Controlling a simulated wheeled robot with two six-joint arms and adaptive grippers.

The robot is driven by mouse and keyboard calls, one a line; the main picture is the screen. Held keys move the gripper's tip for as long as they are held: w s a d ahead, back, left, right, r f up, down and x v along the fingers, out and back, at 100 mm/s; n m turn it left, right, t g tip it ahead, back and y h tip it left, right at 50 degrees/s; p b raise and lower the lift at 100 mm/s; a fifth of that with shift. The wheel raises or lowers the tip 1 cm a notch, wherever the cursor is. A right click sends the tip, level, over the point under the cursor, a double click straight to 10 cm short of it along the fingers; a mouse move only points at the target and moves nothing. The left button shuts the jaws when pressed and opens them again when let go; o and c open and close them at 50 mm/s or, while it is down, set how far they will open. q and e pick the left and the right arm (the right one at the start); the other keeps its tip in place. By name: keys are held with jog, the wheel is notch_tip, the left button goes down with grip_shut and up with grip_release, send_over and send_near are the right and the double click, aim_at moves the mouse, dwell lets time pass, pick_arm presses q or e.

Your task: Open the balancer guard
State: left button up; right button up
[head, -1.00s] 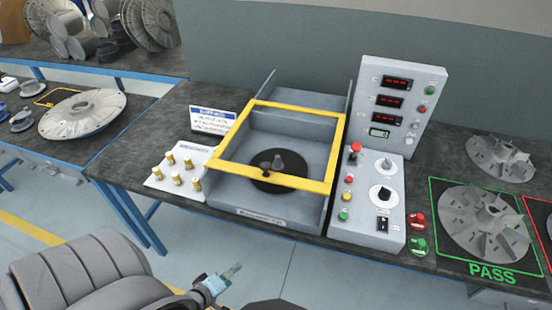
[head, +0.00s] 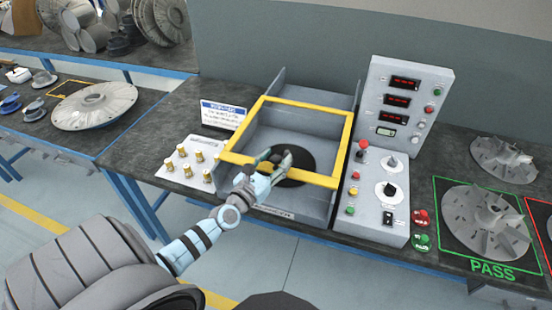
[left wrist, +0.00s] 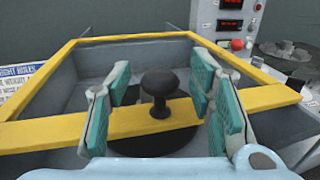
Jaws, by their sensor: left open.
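The balancer guard (head: 347,140) is a yellow frame over the grey balancer housing (head: 318,208); it lies low across the top of the housing. In the left wrist view its front bar (left wrist: 60,131) carries a black knob (left wrist: 160,84). My left gripper (head: 274,157) is over the front bar in the head view, and it hides the knob there. In the left wrist view the open teal-padded fingers (left wrist: 160,75) stand on either side of the knob, with gaps to both sides. My right gripper is not in view.
A control box (head: 378,205) with knobs and buttons stands right of the balancer. A plate with brass weights (head: 186,170) is at its left, with a sign (head: 222,115) behind. A finned impeller (head: 487,222) lies on the PASS mat.

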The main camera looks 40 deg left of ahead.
pick_arm(q)
jog(key=shift+w, duration=0.45)
jog(key=shift+f, duration=0.1)
jog(key=shift+c, duration=0.4)
jog(key=shift+s, duration=0.1)
grip_shut()
jog(key=shift+a, duration=0.1)
